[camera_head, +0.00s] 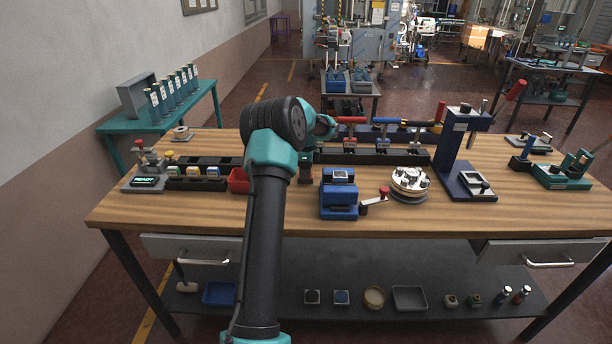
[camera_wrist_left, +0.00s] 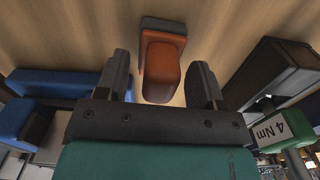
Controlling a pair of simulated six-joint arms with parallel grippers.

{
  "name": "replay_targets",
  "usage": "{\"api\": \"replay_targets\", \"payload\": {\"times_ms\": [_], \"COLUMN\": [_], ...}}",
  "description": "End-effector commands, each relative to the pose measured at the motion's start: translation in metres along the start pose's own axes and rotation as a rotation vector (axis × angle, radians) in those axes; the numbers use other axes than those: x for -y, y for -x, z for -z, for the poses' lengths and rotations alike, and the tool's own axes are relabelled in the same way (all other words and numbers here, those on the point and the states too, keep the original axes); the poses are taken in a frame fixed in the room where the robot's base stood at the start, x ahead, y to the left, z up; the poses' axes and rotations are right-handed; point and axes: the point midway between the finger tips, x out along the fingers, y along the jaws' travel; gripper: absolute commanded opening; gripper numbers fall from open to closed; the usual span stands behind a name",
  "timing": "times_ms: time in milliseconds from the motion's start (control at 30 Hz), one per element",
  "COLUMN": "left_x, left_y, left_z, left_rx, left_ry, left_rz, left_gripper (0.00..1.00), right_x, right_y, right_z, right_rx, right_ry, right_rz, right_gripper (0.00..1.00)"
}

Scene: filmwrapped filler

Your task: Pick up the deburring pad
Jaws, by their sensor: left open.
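An orange-brown block with a grey base, seemingly the deburring pad (camera_wrist_left: 162,68), stands on the wooden tabletop in the left wrist view. My left gripper (camera_wrist_left: 160,74) is open, with one finger on each side of the block and a visible gap at each side. In the head view my left arm reaches over the middle of the bench, and its gripper (camera_head: 306,178) points down, partly hidden by the wrist. I cannot make out the pad clearly there. My right gripper is not in view.
A blue block-like fixture (camera_head: 338,196) stands close right of the gripper, and a red bin (camera_head: 238,181) stands left, partly behind my arm. A round metal fixture (camera_head: 409,182) and a dark press (camera_head: 452,150) stand farther right. The bench's front strip (camera_head: 420,217) is clear.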

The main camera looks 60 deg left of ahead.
Motion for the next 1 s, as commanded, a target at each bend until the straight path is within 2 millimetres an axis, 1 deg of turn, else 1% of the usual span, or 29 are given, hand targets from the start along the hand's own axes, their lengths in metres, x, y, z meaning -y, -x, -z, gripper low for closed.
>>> {"api": "replay_targets", "payload": {"times_ms": [33,100,567,1000], "left_x": [-0.0002,-0.0002,-0.0001,-0.0001], "left_y": [-0.0046,-0.0073,-0.0073,-0.0072], "left_z": [0.0000,0.0001,0.0001,0.0001], "left_rx": [0.000,0.000,0.000,0.000], "left_ry": [0.000,0.000,0.000,0.000], "left_rz": [-0.001,-0.001,0.000,0.000], "left_gripper": [0.62,0.62,0.62,0.21], "right_x": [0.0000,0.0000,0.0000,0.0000], "right_y": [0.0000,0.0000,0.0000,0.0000], "right_z": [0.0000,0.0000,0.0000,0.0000], "right_rx": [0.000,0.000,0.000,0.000], "right_ry": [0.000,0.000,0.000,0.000], "right_rz": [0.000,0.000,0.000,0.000], "right_gripper": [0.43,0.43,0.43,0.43]}}
